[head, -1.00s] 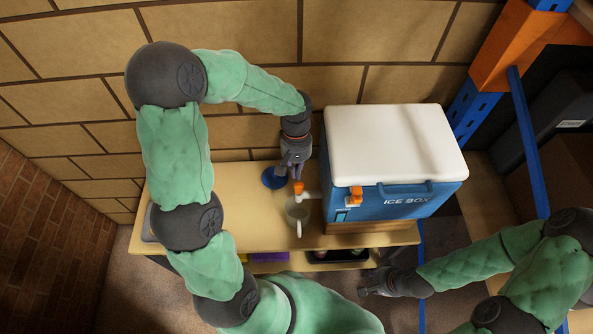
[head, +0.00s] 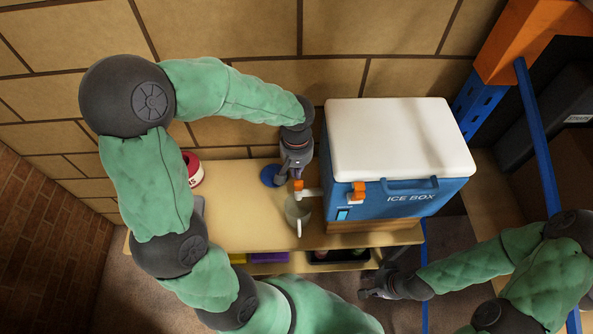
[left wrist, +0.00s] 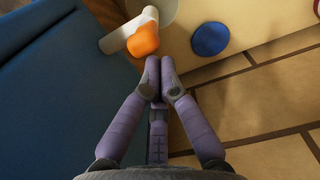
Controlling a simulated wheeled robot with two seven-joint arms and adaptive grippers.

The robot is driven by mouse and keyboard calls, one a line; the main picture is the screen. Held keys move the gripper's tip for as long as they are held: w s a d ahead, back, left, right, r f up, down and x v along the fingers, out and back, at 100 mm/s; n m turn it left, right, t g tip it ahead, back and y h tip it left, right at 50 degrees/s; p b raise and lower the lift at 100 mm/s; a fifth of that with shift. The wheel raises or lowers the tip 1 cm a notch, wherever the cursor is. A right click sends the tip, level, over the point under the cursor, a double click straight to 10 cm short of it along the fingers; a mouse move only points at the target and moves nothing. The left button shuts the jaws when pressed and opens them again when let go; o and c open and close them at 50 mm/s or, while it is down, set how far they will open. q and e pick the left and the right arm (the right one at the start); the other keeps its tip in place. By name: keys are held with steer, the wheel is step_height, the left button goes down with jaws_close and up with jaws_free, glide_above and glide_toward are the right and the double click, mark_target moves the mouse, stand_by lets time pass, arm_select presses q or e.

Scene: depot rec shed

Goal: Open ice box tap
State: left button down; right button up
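The blue ice box (head: 410,200) with a white lid stands on the bench. Its white tap with an orange handle (head: 299,187) sticks out at its left side. My left gripper (head: 285,179) points down just behind the tap. In the left wrist view its fingertips (left wrist: 160,70) are together with nothing between them, close to the orange handle (left wrist: 144,40); I cannot tell whether they touch it. A pale mug (head: 299,208) is below the tap, partly hidden by it. My right gripper (head: 370,288) is low, in front of the bench, away from the ice box; its finger opening is unclear.
A blue round item (head: 269,175) lies on the bench (head: 235,215) beside my left gripper, also in the left wrist view (left wrist: 210,39). A red and white can (head: 194,171) stands farther left. An orange latch (head: 358,191) is on the ice box. The brick wall is close behind.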

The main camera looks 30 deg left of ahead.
mark_target(297, 181)
arm_select(q)
steer(key=shift+s+d+f+t+y+b, duration=0.1)
steer(key=shift+s+d+t+y+b, duration=0.5)
steer(key=shift+b, duration=1.7)
steer(key=shift+s+d+f+t+y+b, duration=0.15)
steer(key=shift+s+t+y+b, duration=0.4)
steer(key=shift+t+b, duration=1.2)
steer(key=shift+s+d+t+y+b, duration=0.35)
steer(key=shift+s+b, duration=0.4)
steer(key=shift+b, duration=2.1)
steer(key=shift+d+r, duration=0.1)
steer(key=shift+r, duration=0.05)
steer(key=shift+w+a+f+b, duration=0.4)
steer(key=shift+w+b, duration=0.15)
steer(key=shift+b, duration=0.05)
steer(key=shift+r, duration=0.15)
